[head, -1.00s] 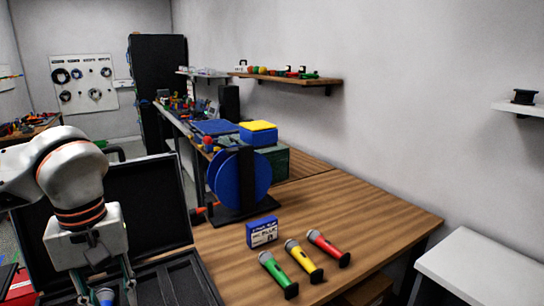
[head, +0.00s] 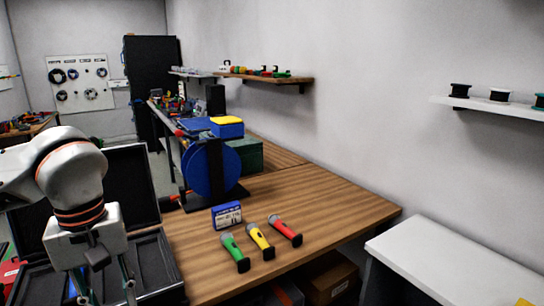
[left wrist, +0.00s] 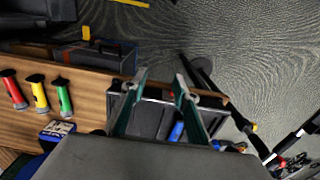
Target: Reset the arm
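My left gripper (head: 105,298) hangs over the open black case (head: 155,262) in the head view, its tips cut off by the bottom edge. In the left wrist view its two fingers (left wrist: 163,76) are spread apart with nothing held between them. The dark case (left wrist: 152,118) lies beneath them, with a blue item (left wrist: 177,131) partly hidden by a finger. My right gripper is in neither view.
A blue reel (head: 208,172) stands behind. A white table (head: 450,260) is at right, below a white shelf (head: 500,107) with spools.

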